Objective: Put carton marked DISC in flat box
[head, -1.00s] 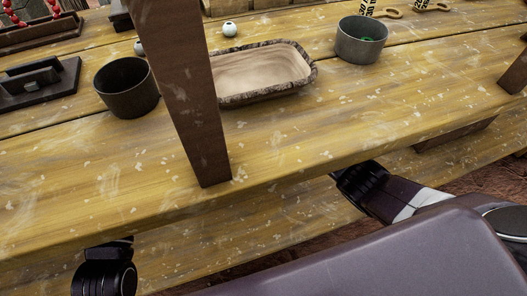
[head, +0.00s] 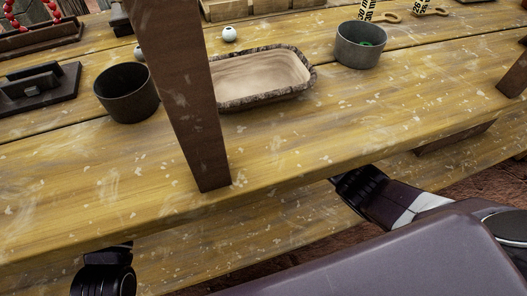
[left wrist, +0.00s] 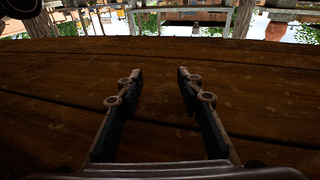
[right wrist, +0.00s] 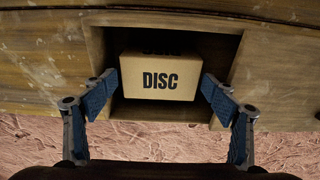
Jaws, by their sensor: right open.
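The carton marked DISC (right wrist: 161,77) is a tan cardboard box with black letters, sitting in a wooden recess in the right wrist view. My right gripper (right wrist: 160,88) is open, with one finger at each side of the carton; I cannot tell whether they touch it. In the head view the right arm (head: 372,193) reaches under the table edge, and its fingers are hidden. My left gripper (left wrist: 156,80) is open and empty above dark planks in the left wrist view. A shallow bark-rimmed tray (head: 262,76) stands on the table; I cannot tell whether it is the flat box.
A wooden post (head: 178,95) rises at the table's front edge. A dark pot (head: 127,92) and a grey pot (head: 361,45) stand either side of the tray. A small white ball (head: 229,33) lies behind.

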